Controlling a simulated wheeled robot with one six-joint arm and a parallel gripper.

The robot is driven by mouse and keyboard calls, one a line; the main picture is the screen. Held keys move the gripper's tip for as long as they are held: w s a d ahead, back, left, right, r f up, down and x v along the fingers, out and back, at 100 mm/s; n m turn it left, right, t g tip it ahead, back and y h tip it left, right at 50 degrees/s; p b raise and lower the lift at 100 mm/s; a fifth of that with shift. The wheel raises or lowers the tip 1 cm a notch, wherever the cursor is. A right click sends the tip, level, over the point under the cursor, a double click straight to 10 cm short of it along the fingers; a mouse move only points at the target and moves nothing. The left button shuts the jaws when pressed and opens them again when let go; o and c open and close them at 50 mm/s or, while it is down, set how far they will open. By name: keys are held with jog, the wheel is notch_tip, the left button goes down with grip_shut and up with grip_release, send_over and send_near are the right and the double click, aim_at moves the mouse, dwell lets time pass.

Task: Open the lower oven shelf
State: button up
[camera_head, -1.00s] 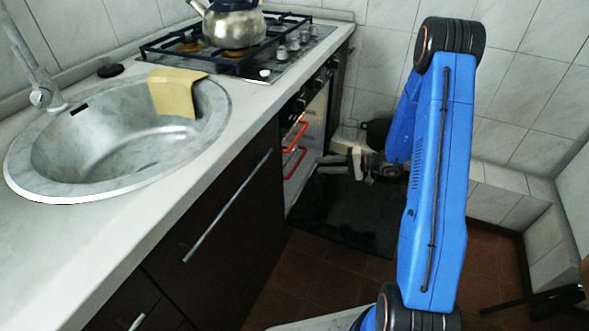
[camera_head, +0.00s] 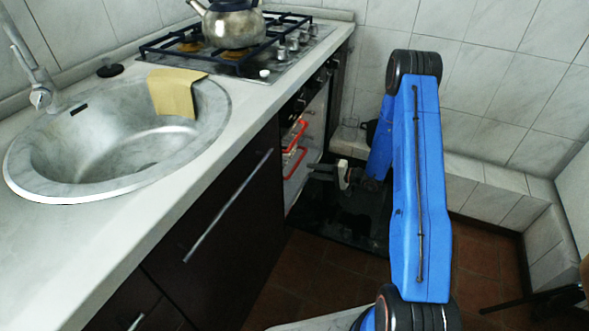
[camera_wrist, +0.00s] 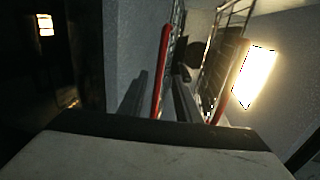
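The oven below the hob is open, its dark door (camera_head: 352,215) lowered flat. Two red-edged shelves show inside: an upper red handle (camera_head: 295,135) and a lower red handle (camera_head: 293,162). My gripper (camera_head: 322,169) is in front of the opening, above the lowered door, pointing left toward the lower handle. In the wrist view two red bars show, one (camera_wrist: 162,70) near the middle and one (camera_wrist: 221,104) to the right, with wire racks behind. My fingers (camera_wrist: 160,95) appear apart and empty, with the middle bar in line between them; contact cannot be told.
The worktop (camera_head: 225,135) holds a sink (camera_head: 110,150) with a tan cloth (camera_head: 174,92) and a hob with a kettle (camera_head: 233,22). A dark cabinet with a long handle (camera_head: 225,208) stands left of the oven. A tiled wall and ledge lie behind my arm.

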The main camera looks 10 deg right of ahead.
aim_at(294, 167)
jog(key=x, duration=0.9)
jog(key=shift+w+a, duration=0.2)
jog(key=shift+a, duration=0.15)
grip_shut()
